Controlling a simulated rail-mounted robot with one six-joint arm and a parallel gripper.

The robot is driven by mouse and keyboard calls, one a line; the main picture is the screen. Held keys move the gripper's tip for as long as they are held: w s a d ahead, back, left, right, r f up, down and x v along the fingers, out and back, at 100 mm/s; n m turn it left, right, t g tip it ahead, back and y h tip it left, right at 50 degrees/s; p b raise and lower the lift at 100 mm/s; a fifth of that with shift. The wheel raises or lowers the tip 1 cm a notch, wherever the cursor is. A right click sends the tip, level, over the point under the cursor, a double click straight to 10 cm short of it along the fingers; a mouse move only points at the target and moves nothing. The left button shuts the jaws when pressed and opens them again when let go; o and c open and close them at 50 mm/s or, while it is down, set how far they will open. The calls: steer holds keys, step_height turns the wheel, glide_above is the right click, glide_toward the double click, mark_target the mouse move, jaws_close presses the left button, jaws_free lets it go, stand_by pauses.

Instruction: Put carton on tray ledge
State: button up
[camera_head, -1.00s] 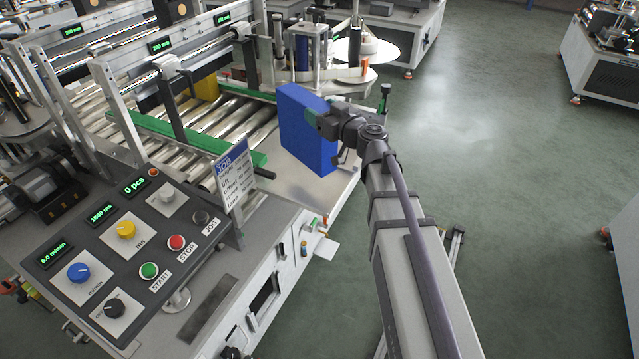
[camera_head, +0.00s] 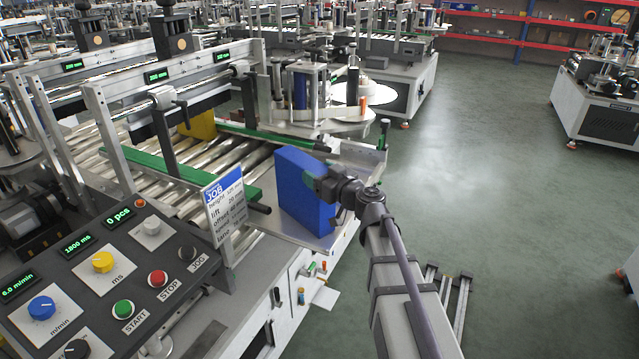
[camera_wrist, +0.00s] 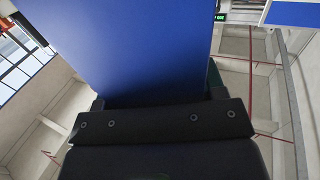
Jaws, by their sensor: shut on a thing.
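The carton (camera_head: 298,190) is a plain blue upright box at the outfeed end of the roller conveyor, in the middle of the head view. My gripper (camera_head: 318,184) is shut on its right side. In the wrist view the carton's blue face (camera_wrist: 140,45) rises between the dark fingers of my gripper (camera_wrist: 160,98). A bare metal ledge (camera_head: 272,223) lies under and around the carton at the machine's end. I cannot tell whether the carton's bottom touches it. The carton hides part of the ledge.
The control panel (camera_head: 120,265) and a JOB sign (camera_head: 226,208) stand at the near left. Green guide rails (camera_head: 215,188) flank the rollers (camera_head: 190,160). A labelling head (camera_head: 308,95) stands behind the carton. Open floor (camera_head: 500,190) lies to the right.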

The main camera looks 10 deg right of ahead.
steer(key=o, duration=1.4)
steer(key=shift+r, duration=0.15)
steer(key=v, duration=1.2)
steer(key=s+a+f+g+h, duration=0.2)
steer(key=s+a+f+g, duration=0.6)
steer(key=a+f+g, duration=0.4)
steer(key=s+d+f+m+g+h, duration=0.4)
steer(key=s+d+f+m+h, duration=0.1)
steer(key=s+d+m+h, duration=0.15)
steer(key=shift+n, duration=0.45)
steer(key=r+p, duration=0.4)
steer(key=p, duration=0.1)
steer(key=shift+s+a+r, duration=0.15)
steer(key=shift+a+r, duration=0.15)
steer(key=shift+r, duration=0.05)
